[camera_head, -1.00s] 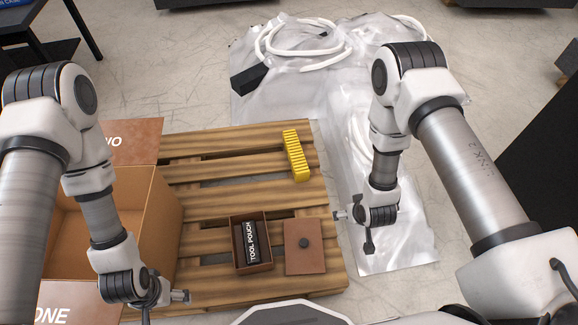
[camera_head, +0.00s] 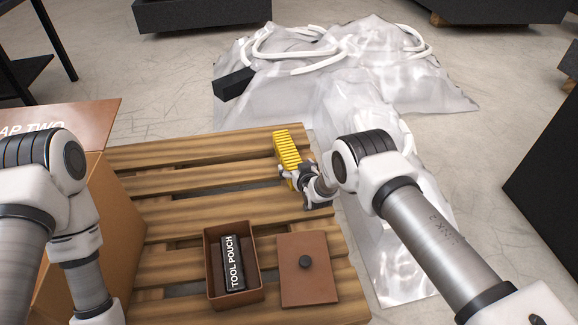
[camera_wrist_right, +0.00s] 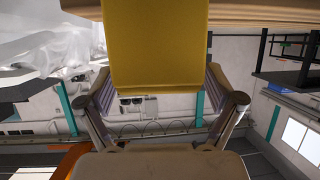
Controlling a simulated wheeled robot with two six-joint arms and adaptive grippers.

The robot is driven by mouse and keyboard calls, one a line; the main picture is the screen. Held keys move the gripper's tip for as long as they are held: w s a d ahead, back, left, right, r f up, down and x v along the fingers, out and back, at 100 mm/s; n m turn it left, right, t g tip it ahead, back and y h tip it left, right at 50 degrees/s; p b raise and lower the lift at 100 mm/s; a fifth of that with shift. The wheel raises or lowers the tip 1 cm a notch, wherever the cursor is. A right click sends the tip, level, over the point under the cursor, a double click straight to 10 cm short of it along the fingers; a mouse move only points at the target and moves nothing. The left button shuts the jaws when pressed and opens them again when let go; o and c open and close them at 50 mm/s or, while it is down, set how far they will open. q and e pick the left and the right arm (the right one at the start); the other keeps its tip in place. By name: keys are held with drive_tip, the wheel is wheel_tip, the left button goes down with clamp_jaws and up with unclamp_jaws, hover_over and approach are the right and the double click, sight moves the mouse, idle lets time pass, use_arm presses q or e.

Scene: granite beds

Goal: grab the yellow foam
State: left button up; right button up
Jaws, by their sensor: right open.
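The yellow foam (camera_head: 287,149) is a ribbed block on the wooden pallet, near its far right corner. My right gripper (camera_head: 297,176) is at the foam's near end, coming in from the right. In the right wrist view the foam (camera_wrist_right: 156,45) fills the upper middle. There the open right gripper (camera_wrist_right: 158,88) has one finger on each side of the foam's near end, with gaps still showing at both sides. In the head view the gripper hides part of the foam's near end. My left gripper is out of the picture.
The pallet (camera_head: 205,209) also holds a brown open box (camera_head: 211,280) with a black tool pouch (camera_head: 233,262), and a brown lid (camera_head: 304,285) with a dark knob. A large cardboard box (camera_head: 75,240) stands left. Plastic sheeting (camera_head: 330,85) lies behind and right.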

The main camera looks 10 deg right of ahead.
drive_tip(key=shift+w+a+f+b, duration=0.1)
drive_tip(key=shift+w+f+b, duration=0.3)
drive_tip(key=shift+w+f, duration=0.35)
drive_tip(key=shift+w, duration=0.25)
drive_tip(key=shift+r, duration=0.2)
drive_tip(key=c, duration=1.3)
drive_tip(key=shift+o, duration=0.2)
